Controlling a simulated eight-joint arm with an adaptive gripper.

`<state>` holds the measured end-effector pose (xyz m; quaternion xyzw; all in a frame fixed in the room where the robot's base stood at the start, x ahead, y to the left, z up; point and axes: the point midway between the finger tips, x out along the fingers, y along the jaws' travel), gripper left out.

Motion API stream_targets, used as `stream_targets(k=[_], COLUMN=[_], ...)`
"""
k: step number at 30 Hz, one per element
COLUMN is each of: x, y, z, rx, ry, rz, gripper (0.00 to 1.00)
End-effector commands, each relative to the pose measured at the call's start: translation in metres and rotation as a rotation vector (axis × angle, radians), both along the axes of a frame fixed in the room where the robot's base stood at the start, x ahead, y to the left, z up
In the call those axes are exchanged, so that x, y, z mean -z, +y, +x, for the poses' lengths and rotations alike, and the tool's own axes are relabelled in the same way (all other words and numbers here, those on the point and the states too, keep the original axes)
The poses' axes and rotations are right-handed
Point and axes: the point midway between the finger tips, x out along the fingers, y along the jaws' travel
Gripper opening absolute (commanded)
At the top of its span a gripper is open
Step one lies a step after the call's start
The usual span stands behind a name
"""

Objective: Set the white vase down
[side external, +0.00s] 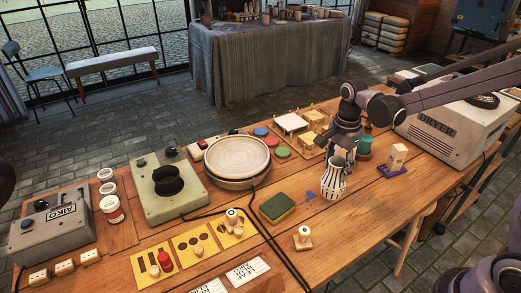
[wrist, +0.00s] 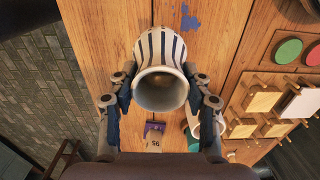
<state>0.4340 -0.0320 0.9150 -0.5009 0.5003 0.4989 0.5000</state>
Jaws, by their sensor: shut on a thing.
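The white vase (side external: 334,182) has dark vertical stripes and is near the middle of the wooden table. It looks roughly upright in the side view. My gripper (side external: 343,150) is at its upper part, coming from behind and above. In the wrist view the vase (wrist: 161,84) sits between the two fingers, its round open mouth facing the camera. My gripper (wrist: 160,92) is shut on the vase. The vase's base seems at or very near the tabletop; I cannot tell if it touches.
A green and yellow sponge (side external: 277,207) lies left of the vase, and a small wooden stamp (side external: 303,238) stands in front. A pale block (side external: 397,157) on a purple pad is to the right. Stacked plates (side external: 237,157) and a dryer (side external: 455,130) flank the area.

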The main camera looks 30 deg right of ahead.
Motion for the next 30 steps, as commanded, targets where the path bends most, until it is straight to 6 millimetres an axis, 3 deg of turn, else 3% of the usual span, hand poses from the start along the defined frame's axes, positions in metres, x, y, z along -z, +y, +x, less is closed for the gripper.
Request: stream_targets(k=[12, 25, 26, 27, 28, 30], x=[0.039, 0.044, 0.045, 0.044, 0.044, 0.044], y=[0.002, 0.001, 0.001, 0.001, 0.001, 0.001], z=[0.001, 0.001, 0.001, 0.001, 0.001, 0.001], rx=[0.001, 0.001, 0.001, 0.001, 0.001, 0.001], ry=[0.000, 0.000, 0.000, 0.000, 0.000, 0.000], rz=[0.000, 0.000, 0.000, 0.000, 0.000, 0.000], gripper=[0.00, 0.00, 0.55, 0.67, 0.72, 0.72])
